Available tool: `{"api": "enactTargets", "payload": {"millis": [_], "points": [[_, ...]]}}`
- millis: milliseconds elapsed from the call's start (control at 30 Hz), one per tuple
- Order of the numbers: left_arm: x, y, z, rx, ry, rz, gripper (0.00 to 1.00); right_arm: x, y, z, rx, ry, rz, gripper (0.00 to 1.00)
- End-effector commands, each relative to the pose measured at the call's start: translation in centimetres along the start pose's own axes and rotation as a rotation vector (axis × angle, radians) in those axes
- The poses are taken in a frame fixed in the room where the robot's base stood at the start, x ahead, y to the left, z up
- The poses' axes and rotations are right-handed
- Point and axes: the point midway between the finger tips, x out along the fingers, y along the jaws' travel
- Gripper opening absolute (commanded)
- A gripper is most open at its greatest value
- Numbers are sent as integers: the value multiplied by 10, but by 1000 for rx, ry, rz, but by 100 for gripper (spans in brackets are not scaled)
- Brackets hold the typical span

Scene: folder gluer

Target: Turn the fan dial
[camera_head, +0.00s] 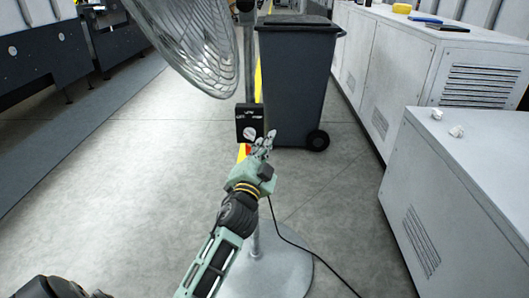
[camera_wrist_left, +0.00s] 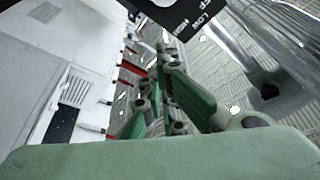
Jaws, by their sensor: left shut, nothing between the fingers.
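The fan (camera_head: 200,45) stands on a pole with a round grey base (camera_head: 290,275). A black control box (camera_head: 242,110) with white lettering is on the pole, and its pale round dial (camera_head: 249,132) sits low on its face. My left gripper (camera_head: 266,143) is shut and empty, with its fingertips at the lower right of the box, close to the dial. Whether they touch the dial I cannot tell. In the left wrist view the lettered box (camera_wrist_left: 178,14) is at the top, just beyond the fingertips (camera_wrist_left: 162,52); the dial is not clearly visible there. My right gripper is not in view.
A dark wheeled bin (camera_head: 295,85) stands just behind the fan pole. White cabinets (camera_head: 470,185) line the right side. A black cable (camera_head: 300,245) runs over the floor from the pole. The floor (camera_head: 130,190) to the left is clear.

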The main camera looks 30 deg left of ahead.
Motion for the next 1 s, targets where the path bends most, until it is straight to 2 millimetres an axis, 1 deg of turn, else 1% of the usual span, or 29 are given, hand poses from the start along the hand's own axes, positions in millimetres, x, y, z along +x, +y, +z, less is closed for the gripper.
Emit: {"api": "enactTargets", "payload": {"millis": [33, 100, 267, 300, 400, 533, 700, 1000], "points": [[13, -2, -1, 2, 1, -3, 0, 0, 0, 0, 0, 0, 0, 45], [28, -1, 0, 1, 0, -2, 0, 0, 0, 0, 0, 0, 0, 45], [61, -1, 0, 0, 0, -1, 0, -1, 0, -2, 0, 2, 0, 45], [57, 3, 11, 2, -5, 3, 0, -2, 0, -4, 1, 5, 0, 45], [50, 2, 25, 1, -4, 3, 0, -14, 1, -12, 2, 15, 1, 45], [46, 2, 35, 0, -2, 2, 0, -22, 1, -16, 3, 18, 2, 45], [45, 1, 39, 0, -1, 2, 0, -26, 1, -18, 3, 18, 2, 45], [45, 1, 39, 1, -1, 2, 0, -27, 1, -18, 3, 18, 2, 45]]}}
